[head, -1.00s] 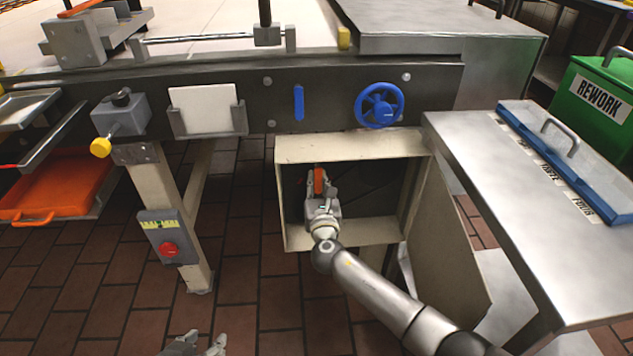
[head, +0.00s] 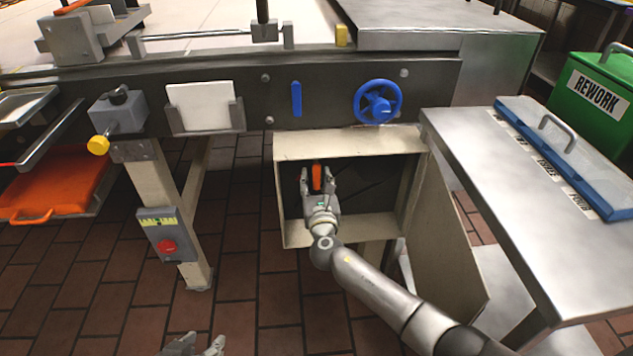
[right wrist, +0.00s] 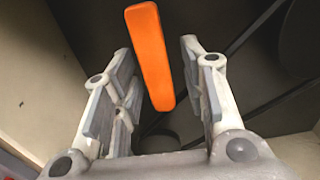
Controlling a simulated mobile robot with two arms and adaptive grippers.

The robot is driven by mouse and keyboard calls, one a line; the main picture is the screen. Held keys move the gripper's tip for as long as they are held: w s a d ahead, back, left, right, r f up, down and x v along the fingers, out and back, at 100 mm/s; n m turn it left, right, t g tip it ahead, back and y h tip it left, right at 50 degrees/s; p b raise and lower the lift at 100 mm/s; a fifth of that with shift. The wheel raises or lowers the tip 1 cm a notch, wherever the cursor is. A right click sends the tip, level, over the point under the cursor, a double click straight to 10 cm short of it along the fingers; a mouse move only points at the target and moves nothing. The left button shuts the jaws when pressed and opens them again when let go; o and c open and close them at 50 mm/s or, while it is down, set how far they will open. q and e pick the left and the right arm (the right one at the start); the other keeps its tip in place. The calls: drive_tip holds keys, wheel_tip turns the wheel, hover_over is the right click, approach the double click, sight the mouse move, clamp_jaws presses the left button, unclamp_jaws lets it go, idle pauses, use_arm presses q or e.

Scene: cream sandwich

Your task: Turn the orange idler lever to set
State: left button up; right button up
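The orange idler lever (head: 316,178) stands nearly upright inside an open cream box under the conveyor, its top tilted slightly left. It also shows in the right wrist view (right wrist: 151,55). My right gripper (head: 317,182) reaches into the box with one finger on each side of the lever. In the right wrist view my right gripper (right wrist: 158,80) is open, with a gap between the lever and each finger. The lever's lower end is partly hidden in the head view. No set mark is readable. My left gripper (head: 195,345) is low at the bottom edge, its fingers apart and empty, partly cut off.
The cream box (head: 345,145) has walls close around my right gripper. A blue handwheel (head: 379,103) and a blue slot (head: 296,99) are on the rail above. A metal table (head: 500,210) stands at the right. A red button box (head: 165,235) is on the left leg.

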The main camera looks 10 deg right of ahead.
drive_tip(key=s, duration=1.2)
idle(0.3)
